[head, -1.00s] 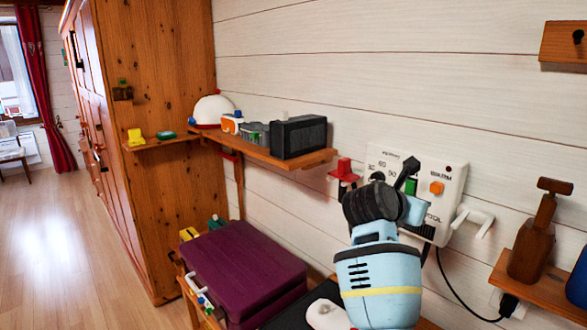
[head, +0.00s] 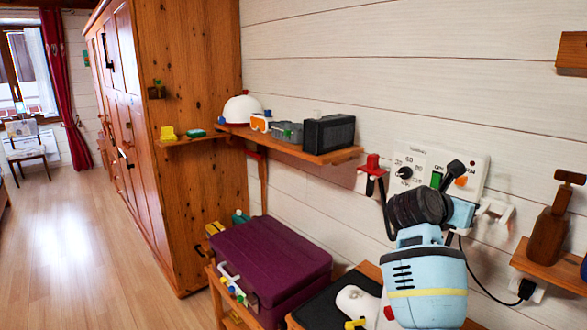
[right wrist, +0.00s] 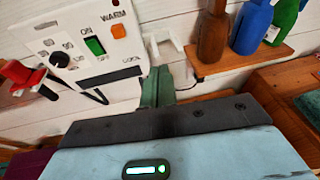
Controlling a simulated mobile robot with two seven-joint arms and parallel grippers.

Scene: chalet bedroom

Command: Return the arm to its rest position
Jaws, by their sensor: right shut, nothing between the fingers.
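My right arm, pale blue with dark joints, rises from the bottom right in the head view. Its dark gripper (head: 454,169) is in front of a white wall control panel (head: 476,163), overlapping the area between its green and orange switches. In the right wrist view the greenish fingers (right wrist: 157,87) are together with nothing between them. They stand out against the panel's lower right edge and the wall; I cannot tell the exact gap to the panel. My left gripper is not in view.
A red-handled item (head: 373,162) sits left of the panel, a white hook (head: 494,210) right of it. A shelf with bottles (head: 547,240) is at the right. A purple case (head: 272,258) lies below left, under a wall shelf (head: 340,157). The wooden floor (head: 75,230) at left is clear.

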